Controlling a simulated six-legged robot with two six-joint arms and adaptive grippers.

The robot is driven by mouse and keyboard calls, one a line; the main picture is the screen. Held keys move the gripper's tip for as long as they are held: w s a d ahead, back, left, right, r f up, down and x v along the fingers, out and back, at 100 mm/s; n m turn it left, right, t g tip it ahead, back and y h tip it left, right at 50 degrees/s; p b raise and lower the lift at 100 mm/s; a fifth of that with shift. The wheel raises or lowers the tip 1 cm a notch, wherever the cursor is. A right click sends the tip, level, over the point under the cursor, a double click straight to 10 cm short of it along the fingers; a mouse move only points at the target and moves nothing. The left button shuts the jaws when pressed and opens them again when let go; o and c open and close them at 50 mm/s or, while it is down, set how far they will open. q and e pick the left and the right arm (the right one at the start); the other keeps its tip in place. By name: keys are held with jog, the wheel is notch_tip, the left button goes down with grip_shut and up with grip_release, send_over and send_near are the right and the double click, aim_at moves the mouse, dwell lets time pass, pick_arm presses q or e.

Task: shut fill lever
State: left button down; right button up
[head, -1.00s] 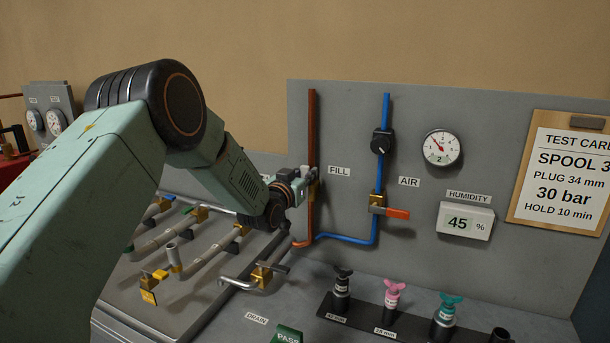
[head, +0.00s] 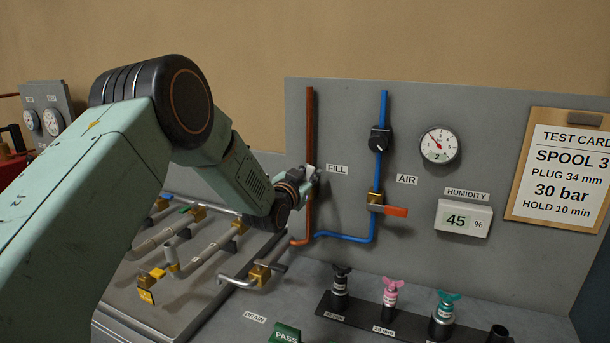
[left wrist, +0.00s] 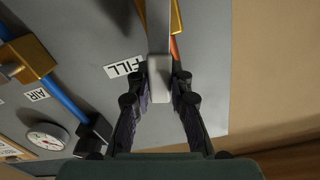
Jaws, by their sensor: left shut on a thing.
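My left gripper (head: 312,178) is at the orange-brown FILL pipe (head: 309,125) on the grey panel, just left of the FILL label (head: 337,169). In the left wrist view my left gripper (left wrist: 160,84) has its black fingers on both sides of the pale grey end of the fill lever (left wrist: 159,90) and is shut on it. The lever's bar runs up the picture toward a brass valve body (left wrist: 177,18), which is partly cut off. In the head view the gripper and wrist hide most of the lever. My right gripper is not in view.
The blue AIR pipe (head: 378,180) with an orange-handled lever (head: 396,211) is to the right. A gauge (head: 439,146), a humidity display (head: 463,219) and a test card (head: 565,165) are farther right. Plugs in a black rack (head: 385,322) stand below.

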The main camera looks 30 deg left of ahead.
pick_arm(q)
jog(key=d+f+m+b, duration=0.3)
jog(key=f+m, duration=0.3)
jog(key=m, duration=0.8)
jog(key=shift+d+m+b, duration=0.4)
jog(key=shift+d, duration=0.4)
jog(key=shift+w+f, duration=0.1)
jog(key=shift+f, duration=0.1)
jog(key=c, duration=1.2)
grip_release()
jog(key=shift+r, duration=0.1)
jog(key=s, duration=1.2)
jog(key=shift+d, duration=0.3)
